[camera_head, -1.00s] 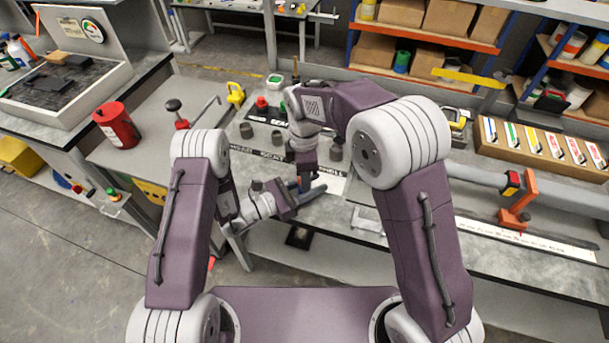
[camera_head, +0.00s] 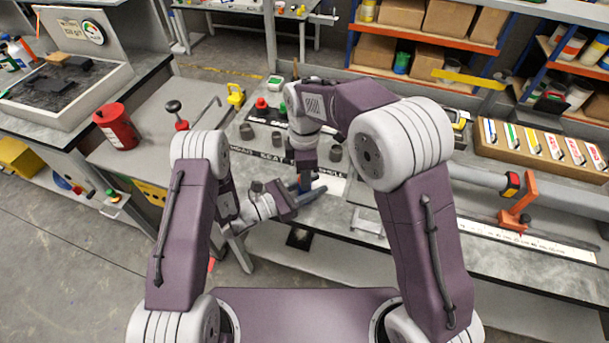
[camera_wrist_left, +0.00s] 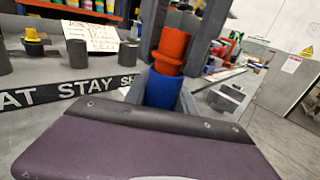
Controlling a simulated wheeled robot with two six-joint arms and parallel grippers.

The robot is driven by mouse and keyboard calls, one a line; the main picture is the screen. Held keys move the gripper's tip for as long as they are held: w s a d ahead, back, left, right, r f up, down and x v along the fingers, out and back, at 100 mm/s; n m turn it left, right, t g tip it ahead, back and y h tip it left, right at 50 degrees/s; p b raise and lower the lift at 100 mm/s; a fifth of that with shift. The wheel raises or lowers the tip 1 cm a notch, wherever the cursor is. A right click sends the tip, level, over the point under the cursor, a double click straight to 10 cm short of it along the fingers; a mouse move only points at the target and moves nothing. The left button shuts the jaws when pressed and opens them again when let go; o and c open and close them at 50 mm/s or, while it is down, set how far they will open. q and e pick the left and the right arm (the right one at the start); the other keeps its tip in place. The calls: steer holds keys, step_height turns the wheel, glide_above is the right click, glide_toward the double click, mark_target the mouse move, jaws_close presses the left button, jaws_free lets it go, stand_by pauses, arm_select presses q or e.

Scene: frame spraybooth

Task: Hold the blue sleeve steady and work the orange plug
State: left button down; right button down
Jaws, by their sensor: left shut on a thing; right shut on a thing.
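The blue sleeve (camera_wrist_left: 163,90) stands upright in the left wrist view, with my left gripper (camera_head: 304,193) shut on it from the side. It is a small blue patch (camera_head: 304,184) in the head view. The orange plug (camera_wrist_left: 172,46) is directly above the sleeve, in line with it and seemingly touching its top. How deep it sits inside cannot be told. My right gripper (camera_wrist_left: 170,40) points down from above, its grey fingers shut on the plug. In the head view the plug is hidden by my right gripper (camera_head: 304,172).
Several grey cylinders (camera_wrist_left: 77,54) stand on the bench behind a dark lettered strip (camera_wrist_left: 70,88). A red can (camera_head: 117,126) is on the left table. An orange clamp (camera_head: 519,203) and a long box of coloured labels (camera_head: 540,150) are at the right.

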steer(key=shift+r, duration=2.3)
arm_select(q)
steer(key=c, duration=0.9)
jaws_free()
steer(key=shift+c, duration=0.2)
steer(key=v, duration=1.1)
steer(key=shift+a, duration=0.1)
arm_select(e)
steer(key=shift+a, duration=0.1)
arm_select(q)
steer(key=shift+s+a, duration=0.3)
steer(key=shift+a, duration=0.05)
